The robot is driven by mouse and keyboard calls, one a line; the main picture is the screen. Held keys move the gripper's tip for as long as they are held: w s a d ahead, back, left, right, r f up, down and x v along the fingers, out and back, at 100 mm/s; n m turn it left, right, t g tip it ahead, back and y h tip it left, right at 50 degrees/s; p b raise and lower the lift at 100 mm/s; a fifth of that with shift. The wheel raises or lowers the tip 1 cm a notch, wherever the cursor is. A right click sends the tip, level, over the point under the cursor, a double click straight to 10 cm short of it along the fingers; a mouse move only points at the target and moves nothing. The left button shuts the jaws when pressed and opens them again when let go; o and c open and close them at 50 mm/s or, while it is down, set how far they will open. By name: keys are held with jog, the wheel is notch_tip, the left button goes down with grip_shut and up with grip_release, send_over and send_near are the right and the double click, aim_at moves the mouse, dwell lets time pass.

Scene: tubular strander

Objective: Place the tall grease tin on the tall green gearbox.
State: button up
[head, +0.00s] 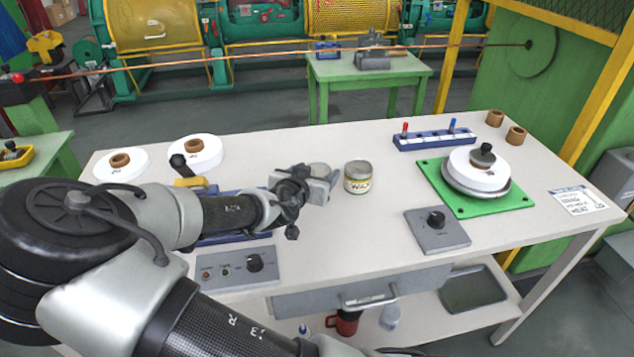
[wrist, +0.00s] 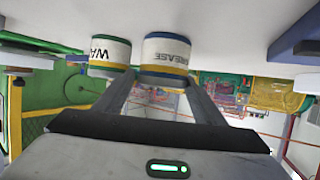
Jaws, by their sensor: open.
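The grease tin (wrist: 166,52), white with blue and yellow bands, stands upright on the workbench in the wrist view, which is upside down. In the head view a tin top (head: 319,169) shows behind my gripper (head: 328,179), which hides most of it. In the wrist view my gripper (wrist: 163,88) is open, with its fingers at either side of the tin's near face; I cannot tell whether they touch it. A second tin, labelled WAX (head: 357,177), stands close beside it. I cannot tell for sure which green part is the tall green gearbox; a tall green housing (head: 500,70) stands at back right.
The pale workbench (head: 350,235) holds a green plate (head: 512,205) with a white disc, a blue rack (head: 434,140), grey control boxes (head: 437,230) and white discs (head: 120,172). A yellow frame (head: 590,110) rises at right. Green machinery (head: 262,30) stands behind.

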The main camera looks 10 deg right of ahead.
aim_at(321, 168)
jog(key=b+x, duration=0.1)
jog(key=x, duration=0.4)
jog(key=shift+w+a+f, duration=0.1)
jog(key=shift+w+f, duration=0.05)
jog(key=shift+f, duration=0.05)
jog(key=c, duration=1)
jog(key=shift+r, duration=0.15)
jog(key=shift+c, duration=0.8)
